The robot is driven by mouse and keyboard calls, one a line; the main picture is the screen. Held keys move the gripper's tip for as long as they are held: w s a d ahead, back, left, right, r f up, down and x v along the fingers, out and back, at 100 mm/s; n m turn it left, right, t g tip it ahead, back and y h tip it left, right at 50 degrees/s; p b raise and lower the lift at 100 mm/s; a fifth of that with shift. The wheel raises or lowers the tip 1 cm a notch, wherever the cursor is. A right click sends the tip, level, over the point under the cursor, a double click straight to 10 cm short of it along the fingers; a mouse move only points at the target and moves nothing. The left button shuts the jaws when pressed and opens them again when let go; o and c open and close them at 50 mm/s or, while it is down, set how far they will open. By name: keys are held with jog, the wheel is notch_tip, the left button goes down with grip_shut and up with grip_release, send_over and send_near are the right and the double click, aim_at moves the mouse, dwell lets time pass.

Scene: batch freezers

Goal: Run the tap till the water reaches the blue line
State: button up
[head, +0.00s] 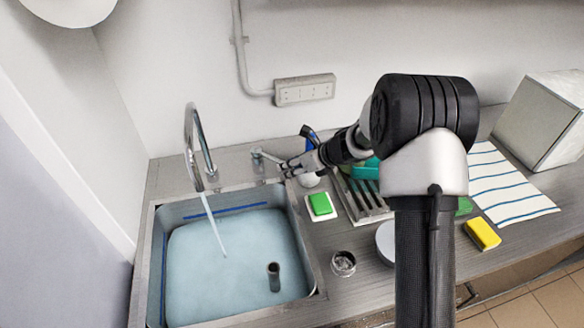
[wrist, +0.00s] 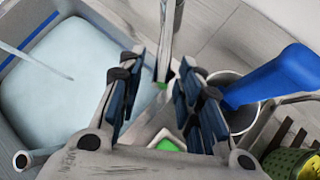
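The tap (head: 192,140) has a tall curved spout, and a thin stream of water (head: 213,225) falls from it into the sink (head: 309,240). Pale blue water (head: 215,265) covers the sink's floor. The blue line (head: 228,211) runs along the back inner wall; the water's edge lies a little below it, and the line also shows in the wrist view (wrist: 38,42). My gripper (head: 284,170) is beside the tap's metal lever (head: 262,158). In the wrist view my gripper (wrist: 165,85) is open, with the lever (wrist: 168,45) ahead between its fingers; contact is unclear.
A dark standpipe (head: 273,277) rises from the water. Right of the sink are a green sponge (head: 320,204) on a white dish, a metal strainer (head: 343,263) and a drying rack (head: 361,200). A blue-handled item (wrist: 270,80) stands in a cup close to my right finger.

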jog(key=shift+c, duration=0.2)
grip_shut()
dwell(0.6)
